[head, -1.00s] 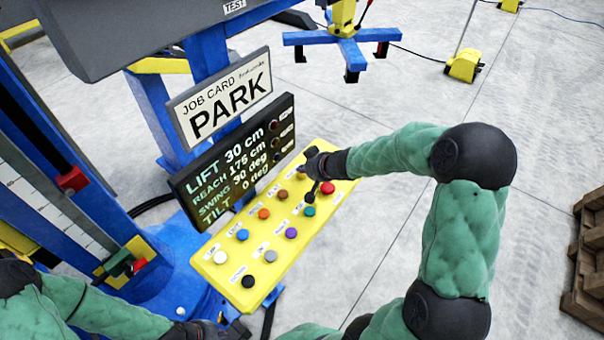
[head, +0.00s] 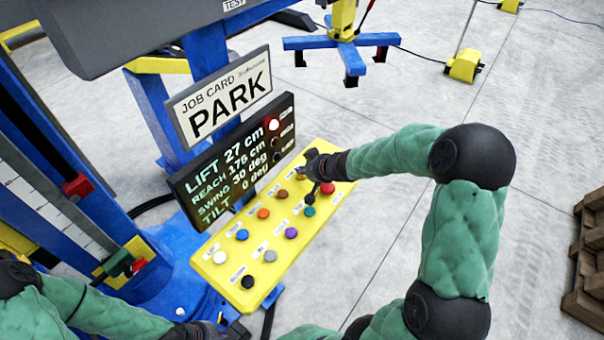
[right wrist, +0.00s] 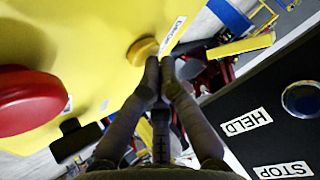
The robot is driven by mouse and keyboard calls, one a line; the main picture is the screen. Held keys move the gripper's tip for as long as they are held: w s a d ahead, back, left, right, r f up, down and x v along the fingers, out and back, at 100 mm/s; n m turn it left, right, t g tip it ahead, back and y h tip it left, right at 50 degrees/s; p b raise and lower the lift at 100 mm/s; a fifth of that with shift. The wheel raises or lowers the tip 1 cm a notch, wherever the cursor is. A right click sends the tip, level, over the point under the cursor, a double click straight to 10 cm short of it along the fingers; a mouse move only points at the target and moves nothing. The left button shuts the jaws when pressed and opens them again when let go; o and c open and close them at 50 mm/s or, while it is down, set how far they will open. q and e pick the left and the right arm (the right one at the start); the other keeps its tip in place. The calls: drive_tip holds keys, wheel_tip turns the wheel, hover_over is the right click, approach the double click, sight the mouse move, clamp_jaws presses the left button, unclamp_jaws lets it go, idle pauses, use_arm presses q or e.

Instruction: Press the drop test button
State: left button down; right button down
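The yellow button panel (head: 235,262) carries several coloured buttons. At its far end my right gripper (head: 308,172) is over the panel, beside a red button (head: 327,188). In the right wrist view my right gripper (right wrist: 163,66) is shut and empty, its fingertips at the edge of a yellow button (right wrist: 142,50); I cannot tell whether they touch it. The label (right wrist: 173,28) beside that button is too blurred to read. The red button (right wrist: 28,101) is large at the left. My left gripper (head: 205,330) is at the bottom edge, dark and partly cut off.
The black display (head: 235,160) reads lift 27 cm, reach 176, swing 30, tilt 0; its top lamp (head: 273,124) is lit. The job card (head: 222,100) says PARK. A blue cross-shaped fixture (head: 350,50) hangs behind. A wooden pallet (head: 588,250) stands at right.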

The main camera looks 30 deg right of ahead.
sight(304, 176)
idle(0.3)
drive_tip(key=shift+r+p, duration=0.8)
drive_tip(key=shift+p, duration=0.3)
wheel_tip(304, 176, up, 5)
drive_tip(key=p, duration=0.5)
drive_tip(key=shift+r+p, duration=0.1)
drive_tip(key=shift+p, duration=0.3)
